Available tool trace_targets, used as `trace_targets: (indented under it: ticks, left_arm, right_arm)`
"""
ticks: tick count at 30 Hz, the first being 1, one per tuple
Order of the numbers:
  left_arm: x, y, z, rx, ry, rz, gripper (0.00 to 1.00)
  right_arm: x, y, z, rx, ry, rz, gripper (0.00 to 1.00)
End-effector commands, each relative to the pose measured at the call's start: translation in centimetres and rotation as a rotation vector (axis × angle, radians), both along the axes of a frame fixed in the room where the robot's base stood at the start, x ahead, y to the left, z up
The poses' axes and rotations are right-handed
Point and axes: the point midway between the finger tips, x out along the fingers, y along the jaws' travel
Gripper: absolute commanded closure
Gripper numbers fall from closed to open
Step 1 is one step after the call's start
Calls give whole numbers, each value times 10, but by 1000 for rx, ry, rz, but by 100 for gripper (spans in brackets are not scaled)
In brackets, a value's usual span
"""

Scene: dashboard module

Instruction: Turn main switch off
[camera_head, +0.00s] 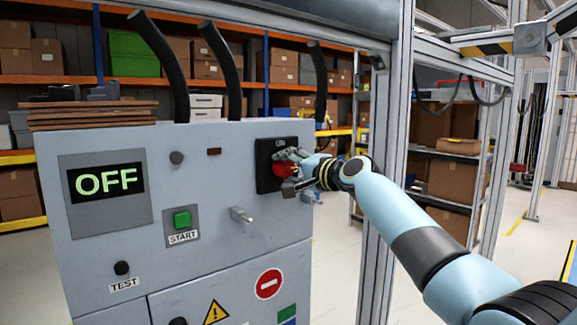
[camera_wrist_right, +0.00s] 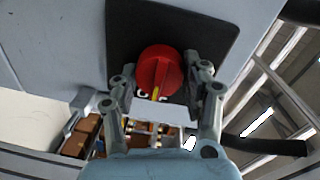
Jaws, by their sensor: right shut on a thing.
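The main switch is a red rotary knob (camera_head: 284,169) on a black square plate (camera_head: 265,178) at the upper right of the grey cabinet. My right gripper (camera_head: 290,170) is at the knob, its arm coming in from the right. In the right wrist view the knob (camera_wrist_right: 158,72) sits between the two fingers of my right gripper (camera_wrist_right: 160,85), which are shut on it. A yellow mark shows on the knob's lower part, with partly hidden white lettering below it. The display (camera_head: 106,183) on the cabinet reads OFF in green. My left gripper is not in view.
The cabinet (camera_head: 215,220) also carries a green START button (camera_head: 182,219), a black TEST knob (camera_head: 121,268) and a small metal lever (camera_head: 240,214). A metal frame post (camera_head: 396,150) stands close beside my right forearm. Shelves with boxes stand behind.

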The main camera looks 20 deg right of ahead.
Motion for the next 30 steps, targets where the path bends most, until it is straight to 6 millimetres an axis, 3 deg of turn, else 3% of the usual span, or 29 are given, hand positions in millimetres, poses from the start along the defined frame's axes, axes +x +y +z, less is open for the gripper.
trace_targets:
  ticks: [14,15,19,30]
  left_arm:
    - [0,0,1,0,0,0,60]
    - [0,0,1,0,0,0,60]
    - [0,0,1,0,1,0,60]
    - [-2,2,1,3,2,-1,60]
  right_arm:
    - [0,-1,0,14,5,-1,86]
    - [0,0,0,14,5,-1,50]
    - [0,0,0,13,5,-1,33]
    - [-4,-2,0,11,4,-1,29]
